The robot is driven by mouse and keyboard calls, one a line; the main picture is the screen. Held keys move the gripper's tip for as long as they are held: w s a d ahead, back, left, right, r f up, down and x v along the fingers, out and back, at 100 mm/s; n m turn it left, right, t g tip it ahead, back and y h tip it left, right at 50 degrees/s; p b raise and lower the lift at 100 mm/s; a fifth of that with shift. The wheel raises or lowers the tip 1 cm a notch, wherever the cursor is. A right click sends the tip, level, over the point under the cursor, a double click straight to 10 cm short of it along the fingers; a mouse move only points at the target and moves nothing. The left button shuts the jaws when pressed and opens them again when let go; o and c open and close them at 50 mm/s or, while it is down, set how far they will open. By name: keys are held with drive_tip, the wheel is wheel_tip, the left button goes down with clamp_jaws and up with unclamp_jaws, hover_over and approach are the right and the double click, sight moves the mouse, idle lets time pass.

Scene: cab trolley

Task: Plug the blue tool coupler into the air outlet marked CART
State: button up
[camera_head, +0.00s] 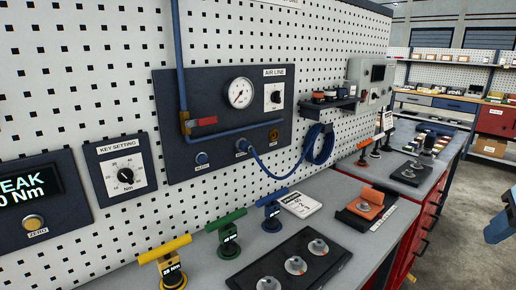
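The dark AIR LINE panel (222,172) hangs on the pegboard wall. Along its lower part are a blue fitting (202,158) at left, a middle fitting (241,146) with a blue hose end at it, and a brass-coloured fitting (274,134) at right. Small labels sit under them, too small to read, so I cannot tell which is CART. The blue hose (265,168) sags from the middle fitting to a coil (320,147) right of the panel. I cannot make out the tool coupler separately from the hose end.
A gauge (239,93) and a red-handled valve (203,121) sit on the panel. Yellow, green and blue T-handled tools (229,242) stand on the bench below. A black tray (272,254) holds round pieces. A small shelf (334,105) juts out right of the panel. Open floor (455,225) lies at right.

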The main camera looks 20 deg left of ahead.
drive_tip(key=shift+o, duration=0.8)
drive_tip(key=shift+w+a, duration=0.1)
drive_tip(key=shift+w, duration=0.2)
drive_tip(key=shift+o, duration=0.5)
drive_tip(key=w+a+n+t+y, duration=0.1)
drive_tip(key=w+a+n+t, duration=0.2)
drive_tip(key=w+a, duration=0.4)
drive_tip(key=w, duration=0.6)
drive_tip(key=shift+w+a+r+t, duration=0.2)
drive_tip(key=shift+w+r+t, duration=0.1)
drive_tip(key=shift+w+r, duration=0.1)
drive_tip(key=w+a+n+t+y, duration=0.2)
drive_tip(key=w+a+n+y, duration=0.1)
drive_tip(key=w+a, duration=0.55)
drive_tip(key=n+g+y, duration=0.3)
drive_tip(key=n+y, duration=0.3)
drive_tip(key=y, duration=0.6)
approach(252, 150)
drive_tip(key=a, duration=0.2)
drive_tip(key=shift+w, duration=0.45)
drive_tip(key=shift+x, duration=4.5)
drive_tip(key=shift+w+d, duration=0.1)
drive_tip(key=shift+w, duration=0.05)
drive_tip(key=shift+c, duration=0.3)
